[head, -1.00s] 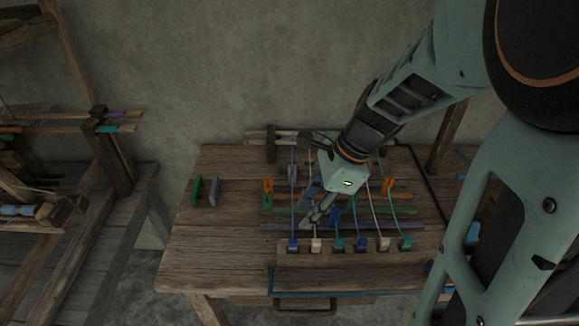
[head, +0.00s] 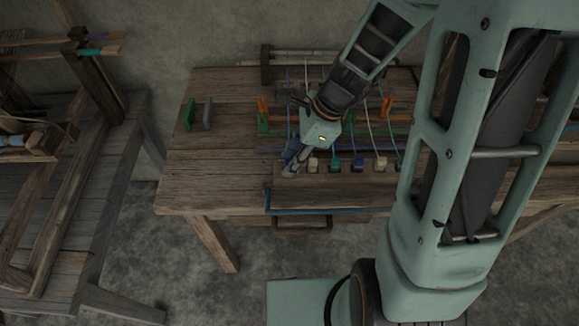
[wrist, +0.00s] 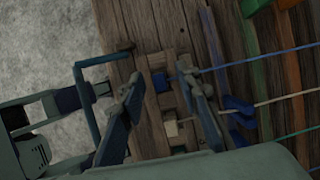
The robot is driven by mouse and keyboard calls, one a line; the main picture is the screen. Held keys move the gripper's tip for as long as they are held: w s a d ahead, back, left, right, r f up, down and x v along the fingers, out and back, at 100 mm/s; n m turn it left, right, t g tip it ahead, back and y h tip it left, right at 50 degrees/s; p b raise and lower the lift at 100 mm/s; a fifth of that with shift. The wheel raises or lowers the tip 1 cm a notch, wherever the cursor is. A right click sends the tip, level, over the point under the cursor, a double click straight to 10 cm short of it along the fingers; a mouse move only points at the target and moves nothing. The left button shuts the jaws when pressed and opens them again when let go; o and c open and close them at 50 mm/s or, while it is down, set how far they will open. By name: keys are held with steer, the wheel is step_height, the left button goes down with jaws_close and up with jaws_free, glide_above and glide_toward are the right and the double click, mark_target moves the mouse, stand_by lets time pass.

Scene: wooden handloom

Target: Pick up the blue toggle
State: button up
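A small blue block (wrist: 187,80) with a blue cord sits on the wooden strip in the wrist view, which I take as the blue toggle. In the head view my gripper (head: 291,163) is over the left end of the block row and hides this block. Another blue block (head: 358,164) stands farther right in the row.
A white block (wrist: 171,129) is close to the blue one; it also shows in the head view (head: 313,164). A blue clip (wrist: 237,112) lies right of the fingers. Green (head: 190,114) and grey (head: 208,114) pieces stand on the table's left, with bare wood around them.

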steer(key=shift+a+f, duration=0.15)
steer(key=shift+f, duration=0.25)
jaws_close()
steer(key=shift+r, duration=0.15)
